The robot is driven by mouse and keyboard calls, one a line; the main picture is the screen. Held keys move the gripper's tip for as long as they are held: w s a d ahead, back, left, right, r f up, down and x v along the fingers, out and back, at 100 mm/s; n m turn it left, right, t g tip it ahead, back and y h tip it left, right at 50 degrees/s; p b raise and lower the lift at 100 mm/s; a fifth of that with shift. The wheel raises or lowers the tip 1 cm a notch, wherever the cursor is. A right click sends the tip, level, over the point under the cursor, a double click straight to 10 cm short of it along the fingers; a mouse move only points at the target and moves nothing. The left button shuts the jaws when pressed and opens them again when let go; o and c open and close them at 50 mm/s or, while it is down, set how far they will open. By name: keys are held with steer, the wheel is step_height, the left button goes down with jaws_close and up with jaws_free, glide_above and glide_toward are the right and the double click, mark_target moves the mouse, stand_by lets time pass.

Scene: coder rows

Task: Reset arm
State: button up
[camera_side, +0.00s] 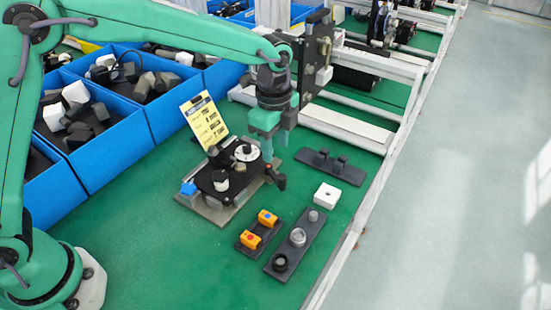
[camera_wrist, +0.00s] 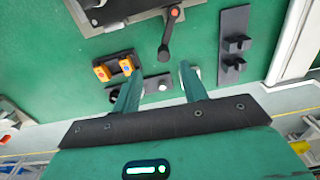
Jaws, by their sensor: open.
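My gripper (camera_side: 268,150) hangs from my arm above the green table, just behind and over the right side of a black device on a grey plate (camera_side: 205,211). The device has a white dial (camera_side: 246,152), a blue part (camera_side: 188,188) and a dark lever (camera_side: 279,180) reaching to the right. In the wrist view my gripper (camera_wrist: 160,78) has its two fingers apart with nothing held between them. The lever (camera_wrist: 168,36) lies beyond the fingertips there, with an orange dot at its far end. Whether a finger touches anything cannot be told in the side view.
A dark tray with two orange blocks (camera_side: 259,229), a dark strip with cylinders (camera_side: 296,243), a white block (camera_side: 327,195) and a dark two-hook holder (camera_side: 331,166) lie nearby. A yellow card (camera_side: 204,121) stands behind. Blue bins (camera_side: 100,160) line the left; a white rail (camera_side: 343,126) bounds the right.

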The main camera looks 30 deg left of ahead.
steer(key=s+a+r+n+t, duration=0.3)
steer(key=s+a+r+n, duration=0.7)
steer(key=a, duration=0.3)
steer(key=s+a+n+t, duration=0.2)
steer(key=s+a+n, duration=0.6)
steer(key=s, duration=0.5)
steer(key=shift+s+r, duration=0.3)
